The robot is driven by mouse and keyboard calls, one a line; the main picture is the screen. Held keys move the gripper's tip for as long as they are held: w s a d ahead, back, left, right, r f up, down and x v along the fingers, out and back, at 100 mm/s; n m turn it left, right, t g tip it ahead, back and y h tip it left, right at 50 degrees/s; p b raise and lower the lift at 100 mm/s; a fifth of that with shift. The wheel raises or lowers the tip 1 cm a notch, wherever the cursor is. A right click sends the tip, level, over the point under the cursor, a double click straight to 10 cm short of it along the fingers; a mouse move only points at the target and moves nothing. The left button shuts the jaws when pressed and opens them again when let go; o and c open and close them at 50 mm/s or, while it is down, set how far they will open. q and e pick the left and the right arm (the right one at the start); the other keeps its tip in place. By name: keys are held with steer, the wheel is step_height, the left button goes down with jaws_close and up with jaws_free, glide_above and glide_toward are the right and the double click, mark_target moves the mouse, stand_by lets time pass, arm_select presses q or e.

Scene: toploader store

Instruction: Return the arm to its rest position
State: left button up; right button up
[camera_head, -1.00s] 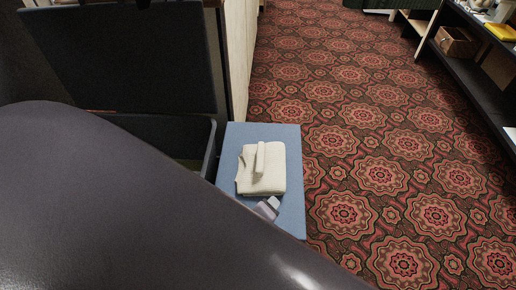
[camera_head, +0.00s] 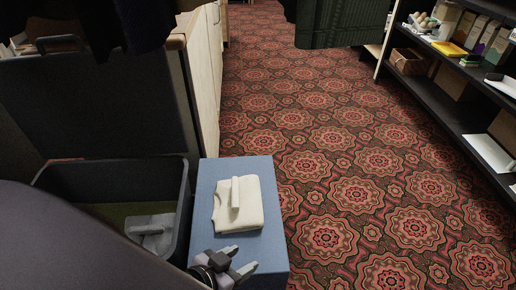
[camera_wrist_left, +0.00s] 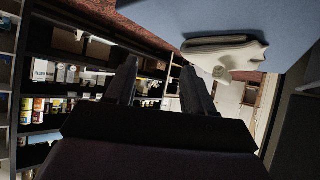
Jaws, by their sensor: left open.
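My left arm comes in from the lower left of the head view. Its left gripper (camera_head: 239,260) is open and empty at the near end of a blue surface (camera_head: 207,205), in front of a folded cream garment (camera_head: 247,208) and apart from it. In the left wrist view, the gripper's two dark fingers (camera_wrist_left: 160,85) stand apart with nothing between them. The garment (camera_wrist_left: 224,52) shows there beyond the fingers, at the upper right. My right gripper is in neither view.
A dark open bin (camera_head: 186,200) with a grey folded item (camera_head: 152,232) stands left of the blue surface. A raised dark panel (camera_head: 95,110) is behind it. Shelves (camera_head: 455,130) with goods stand at the right. A dark green ribbed thing (camera_head: 340,22) is at the top. Patterned carpet between is clear.

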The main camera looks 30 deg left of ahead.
arm_select(q)
step_height(320, 180, up, 15)
steer(key=s+a+p, duration=0.1)
steer(key=a+p, duration=0.1)
steer(key=p, duration=1.6)
steer(key=shift+s+a+y, duration=0.15)
steer(key=shift+s+y, duration=0.05)
steer(key=shift+y, duration=0.2)
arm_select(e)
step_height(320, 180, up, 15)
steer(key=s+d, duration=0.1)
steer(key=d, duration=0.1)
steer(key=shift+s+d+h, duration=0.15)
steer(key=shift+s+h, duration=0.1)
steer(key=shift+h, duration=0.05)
arm_select(q)
steer(key=shift+c, duration=1)
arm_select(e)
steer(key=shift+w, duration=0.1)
